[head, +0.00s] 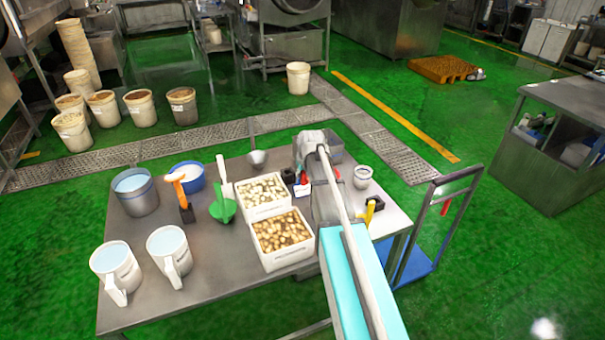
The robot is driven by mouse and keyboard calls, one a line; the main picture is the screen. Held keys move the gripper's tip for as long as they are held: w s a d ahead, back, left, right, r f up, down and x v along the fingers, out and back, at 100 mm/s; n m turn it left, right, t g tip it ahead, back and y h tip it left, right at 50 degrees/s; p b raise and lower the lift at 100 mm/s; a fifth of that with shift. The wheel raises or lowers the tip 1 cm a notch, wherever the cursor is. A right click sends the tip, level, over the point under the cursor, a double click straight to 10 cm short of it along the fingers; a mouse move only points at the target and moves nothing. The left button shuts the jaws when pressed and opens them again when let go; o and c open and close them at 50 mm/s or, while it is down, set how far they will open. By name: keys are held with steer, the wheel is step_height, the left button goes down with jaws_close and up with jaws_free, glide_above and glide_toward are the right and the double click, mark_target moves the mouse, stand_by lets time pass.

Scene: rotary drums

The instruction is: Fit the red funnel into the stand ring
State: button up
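My arm reaches over the steel table (230,265) in the head view. The wrist end, with my gripper (308,150), is over the back right part of the table. The fingers cannot be made out, so I cannot tell if they are open or hold anything. A small red piece (304,178) shows just below the wrist, beside dark parts and a white label. Another red bit (336,172) shows right of the arm. I cannot tell if either belongs to the red funnel. No stand ring can be made out clearly; the arm hides part of this area.
Two white crates of mushrooms (267,264) stand left of the arm. Two white jugs (167,251), a steel pot (137,202), a blue tub (188,182) and a green scoop (222,208) are further left. A small metal pot (363,181) and a yellow-handled item (370,212) are at right.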

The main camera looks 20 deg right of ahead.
steer(key=o, duration=0.5)
steer(key=shift+r, duration=0.1)
step_height(320, 180, up, 10)
steer(key=p, duration=1)
steer(key=shift+r, duration=0.1)
stand_by(1.0)
steer(key=s+a+f+g+b, duration=0.1)
steer(key=s+a+f+b, duration=0.2)
steer(key=s, duration=0.5)
steer(key=s+a+f+g+b, duration=0.2)
steer(key=s+a+f+b, duration=0.2)
steer(key=s+a, duration=0.3)
steer(key=s+a+f+g+b, duration=0.1)
steer(key=s+a+f+b, duration=0.3)
steer(key=s, duration=0.7)
steer(key=shift+a+f, duration=0.9)
steer(key=shift+f, duration=0.1)
